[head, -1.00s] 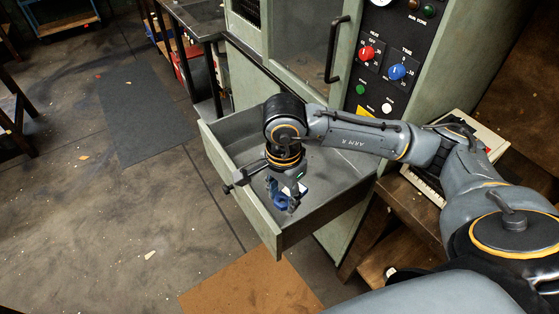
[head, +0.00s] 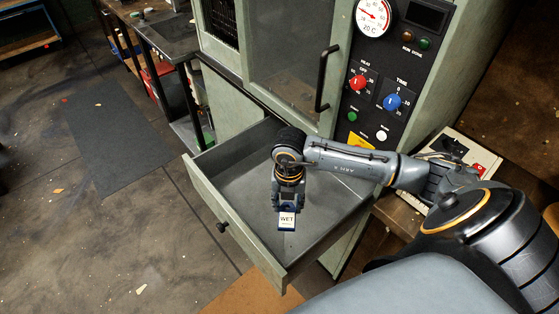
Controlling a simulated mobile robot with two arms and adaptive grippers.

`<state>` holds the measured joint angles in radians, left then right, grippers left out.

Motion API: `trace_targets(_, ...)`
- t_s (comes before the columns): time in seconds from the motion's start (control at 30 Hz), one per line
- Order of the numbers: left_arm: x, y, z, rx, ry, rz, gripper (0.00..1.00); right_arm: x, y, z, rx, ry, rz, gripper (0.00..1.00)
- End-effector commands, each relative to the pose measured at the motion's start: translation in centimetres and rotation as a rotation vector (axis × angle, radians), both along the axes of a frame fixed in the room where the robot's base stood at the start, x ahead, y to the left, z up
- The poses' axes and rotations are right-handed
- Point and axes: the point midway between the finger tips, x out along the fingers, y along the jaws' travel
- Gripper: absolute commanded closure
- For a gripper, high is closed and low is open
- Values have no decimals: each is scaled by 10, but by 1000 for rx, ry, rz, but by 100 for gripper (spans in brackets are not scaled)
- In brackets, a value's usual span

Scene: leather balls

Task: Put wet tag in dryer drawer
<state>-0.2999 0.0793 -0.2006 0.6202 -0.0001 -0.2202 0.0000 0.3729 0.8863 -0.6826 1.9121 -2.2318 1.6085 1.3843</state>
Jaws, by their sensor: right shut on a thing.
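The dryer drawer (head: 216,206) is pulled open below the dryer cabinet, and its grey floor is bare where it shows. My right gripper (head: 287,207) points down over the drawer and is shut on the wet tag (head: 287,220), a small white tag with a blue edge and the word WET. The tag is over the inside of the drawer; I cannot tell whether it touches the floor. The gripper's fingertips are partly hidden by the hand. My left gripper is not in view.
The dryer's control panel (head: 395,75) with a red knob, a blue knob and a gauge stands behind the drawer. A dark door handle (head: 327,78) sticks out above it. A keyboard-like device (head: 462,150) sits at right. A dark mat (head: 118,135) lies on open floor at left.

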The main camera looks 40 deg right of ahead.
Motion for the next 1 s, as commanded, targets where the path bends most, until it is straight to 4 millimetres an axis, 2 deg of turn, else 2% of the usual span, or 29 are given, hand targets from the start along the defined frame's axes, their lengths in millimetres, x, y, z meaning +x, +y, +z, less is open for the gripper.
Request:
trace_targets(0.17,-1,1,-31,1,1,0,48,32,-11,-24,3,-4,-21,80)
trace_targets(0.4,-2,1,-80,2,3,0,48,88,-32,-52,4,-5,-18,80)
trace_targets(0.5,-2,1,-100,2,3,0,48,98,-36,-70,4,-2,-16,80)
trace_targets(0.63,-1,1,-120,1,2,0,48,111,-42,-85,3,-3,-14,80)
trace_targets(1.0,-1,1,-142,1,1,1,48,126,-48,-101,2,-1,-13,80)
